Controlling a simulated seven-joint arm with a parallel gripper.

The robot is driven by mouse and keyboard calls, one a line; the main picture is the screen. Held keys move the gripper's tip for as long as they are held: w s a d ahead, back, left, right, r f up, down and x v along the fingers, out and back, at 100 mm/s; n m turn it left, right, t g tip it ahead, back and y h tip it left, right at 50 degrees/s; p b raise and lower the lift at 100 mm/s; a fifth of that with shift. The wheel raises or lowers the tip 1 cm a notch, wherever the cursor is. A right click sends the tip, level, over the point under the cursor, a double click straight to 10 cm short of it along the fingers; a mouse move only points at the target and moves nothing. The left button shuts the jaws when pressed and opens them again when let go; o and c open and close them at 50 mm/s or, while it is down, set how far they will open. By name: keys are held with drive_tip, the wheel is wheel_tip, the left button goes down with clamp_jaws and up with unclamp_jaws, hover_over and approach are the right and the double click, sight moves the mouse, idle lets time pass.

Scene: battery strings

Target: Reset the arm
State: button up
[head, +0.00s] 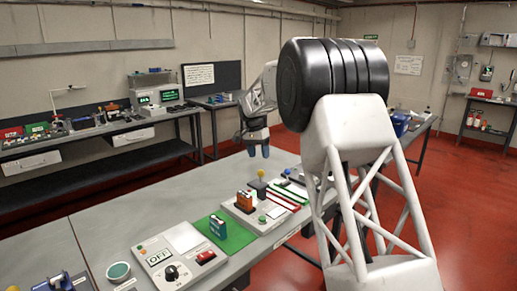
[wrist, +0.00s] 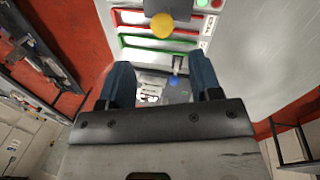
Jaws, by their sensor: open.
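My gripper (head: 258,148) is raised above the far part of the grey workbench (head: 130,222) in the head view. Its two blue fingers are apart and nothing is between them. In the wrist view my gripper (wrist: 160,80) also shows open, over the bench top. Below it are a panel with red and green strips and a yellow knob (wrist: 162,25). The gripper touches nothing that I can see.
On the bench stand an OFF switch box (head: 172,262), a green mat (head: 235,236) with a green battery (head: 218,226), and an orange battery (head: 245,201) on a tester. A yellow-topped post (head: 261,173) stands behind them. Red floor (head: 466,185) is open at right.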

drive_tip(key=s+d+r+n+t, duration=0.1)
drive_tip(key=s+d+r, duration=0.3)
drive_tip(key=s, duration=0.6)
drive_tip(key=s+d+r+n+y, duration=0.1)
drive_tip(key=s+d+r, duration=0.3)
drive_tip(key=s, duration=0.6)
drive_tip(key=s+d+r+n+t, duration=0.1)
drive_tip(key=s+d+r, duration=0.25)
drive_tip(key=s, duration=0.75)
drive_tip(key=s+d+f+n, duration=0.1)
drive_tip(key=s+d+f, duration=0.1)
drive_tip(key=s, duration=0.9)
drive_tip(key=s+d+f+n+t, duration=0.1)
drive_tip(key=s+f, duration=0.3)
drive_tip(key=s, duration=0.8)
drive_tip(key=s+d+f+n, duration=0.1)
drive_tip(key=s+d+f, duration=0.3)
drive_tip(key=s, duration=0.7)
drive_tip(key=shift+s+n+t+y, duration=0.3)
drive_tip(key=shift+t, duration=0.1)
